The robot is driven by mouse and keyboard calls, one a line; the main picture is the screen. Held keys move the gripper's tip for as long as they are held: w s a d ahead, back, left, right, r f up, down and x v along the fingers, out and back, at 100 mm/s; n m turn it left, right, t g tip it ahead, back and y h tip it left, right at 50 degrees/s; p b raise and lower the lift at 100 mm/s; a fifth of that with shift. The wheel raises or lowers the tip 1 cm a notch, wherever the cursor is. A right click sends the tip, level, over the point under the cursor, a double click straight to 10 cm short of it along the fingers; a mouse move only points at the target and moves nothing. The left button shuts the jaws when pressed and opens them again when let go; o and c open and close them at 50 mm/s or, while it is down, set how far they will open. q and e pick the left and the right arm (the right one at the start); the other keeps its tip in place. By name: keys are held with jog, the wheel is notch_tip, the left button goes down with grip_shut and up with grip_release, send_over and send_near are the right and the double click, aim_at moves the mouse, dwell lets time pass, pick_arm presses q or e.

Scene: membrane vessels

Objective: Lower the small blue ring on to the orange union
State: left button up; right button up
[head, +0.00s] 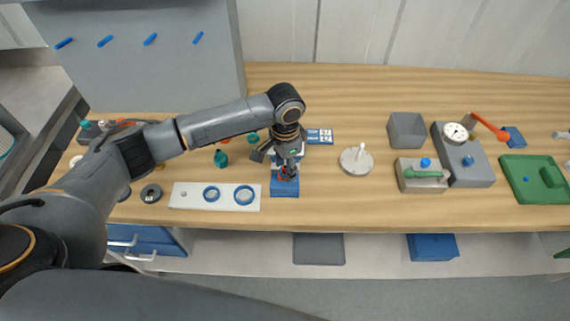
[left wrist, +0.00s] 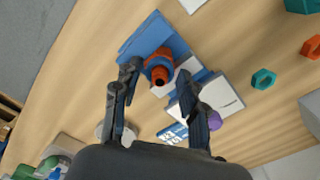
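The orange union (left wrist: 160,68) stands on a blue block (left wrist: 150,38), which also shows in the head view (head: 284,187). My left gripper (left wrist: 158,72) is over this block, with its two fingers apart and the union showing between them. I cannot tell whether the fingers touch the union. The smaller blue ring (head: 211,193) lies on a white plate (head: 185,203) left of the block, beside a larger blue ring (head: 244,195). In the head view the gripper (head: 285,172) hides most of the union. My right gripper is not in view.
A round white stand with a peg (head: 356,160) is right of the block. Farther right are a grey bin (head: 406,130), a gauge (head: 455,132) on a grey block and a green tray (head: 528,180). Teal nuts (head: 221,159) lie behind the plate. The front table edge is close.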

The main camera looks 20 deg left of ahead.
pick_arm(q)
jog(key=shift+o, duration=0.4)
jog(key=shift+r, duration=0.3)
notch_tip(320, 180, up, 12)
jog(key=shift+f, duration=0.25)
